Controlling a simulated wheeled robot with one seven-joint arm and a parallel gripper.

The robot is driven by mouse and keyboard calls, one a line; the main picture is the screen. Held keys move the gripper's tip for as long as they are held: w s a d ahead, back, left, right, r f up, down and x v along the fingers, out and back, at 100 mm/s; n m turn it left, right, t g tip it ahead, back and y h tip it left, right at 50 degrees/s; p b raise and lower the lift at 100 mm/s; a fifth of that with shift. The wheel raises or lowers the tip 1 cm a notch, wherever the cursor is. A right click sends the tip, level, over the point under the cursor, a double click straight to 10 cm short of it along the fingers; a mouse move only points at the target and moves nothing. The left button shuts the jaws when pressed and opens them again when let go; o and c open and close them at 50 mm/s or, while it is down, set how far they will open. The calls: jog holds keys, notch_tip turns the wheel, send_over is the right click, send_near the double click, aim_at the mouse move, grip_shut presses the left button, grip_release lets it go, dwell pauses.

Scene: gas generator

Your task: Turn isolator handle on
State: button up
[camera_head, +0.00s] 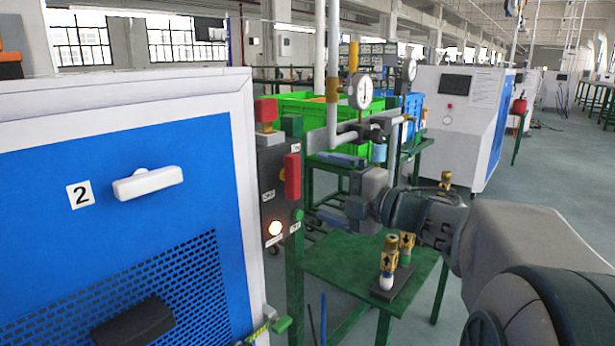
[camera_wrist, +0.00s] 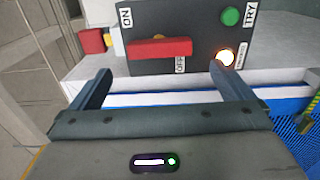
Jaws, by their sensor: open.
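The isolator is a dark grey panel (camera_head: 273,205) on the side of the blue and white cabinet; the panel also shows in the wrist view (camera_wrist: 200,20). Its red handle (camera_head: 292,178) stands upright in the head view and lies across the wrist view (camera_wrist: 160,48), with the OFF label (camera_wrist: 180,65) beside it and the ON label (camera_wrist: 126,17) near one end. My gripper (camera_head: 319,184) is open and empty, facing the panel from the right. In the wrist view its fingertips (camera_wrist: 161,70) are spread wider than the handle's length; the handle lies beyond them, apparently untouched.
A lit lamp (camera_head: 275,228) and a green button (camera_wrist: 231,16) sit on the panel. A green table (camera_head: 350,262) with brass valves (camera_head: 389,262) lies below my gripper; a gauge (camera_head: 361,91) and pipes rise behind.

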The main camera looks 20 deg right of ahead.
jog(key=p+v, duration=0.1)
jog(key=v, duration=0.5)
jog(key=shift+r, duration=0.1)
jog(key=w+d+r+m+t+h+p, duration=0.1)
jog(key=w+d+r+m+h+p, duration=0.1)
jog(key=r+m+h+p, duration=0.5)
jog(key=w+d+r+m+h+p, duration=0.1)
jog(key=d+r+m+h+p, duration=0.1)
jog(key=r+m+h+p, duration=0.5)
jog(key=s+a+f+m+g+y+p, duration=0.1)
jog(key=s+a+f+m+g+p, duration=0.1)
jog(key=s+a+m+g+p, duration=0.3)
jog(key=s+a+f+m+g+y+p, duration=0.1)
jog(key=s+a+m+g+p, duration=0.5)
jog(key=s+p, duration=0.7)
jog(key=shift+s+a+f+m+g+y+p, duration=0.35)
jog(key=shift+s+a+f+g+y, duration=0.1)
jog(key=shift+a+g+y, duration=0.35)
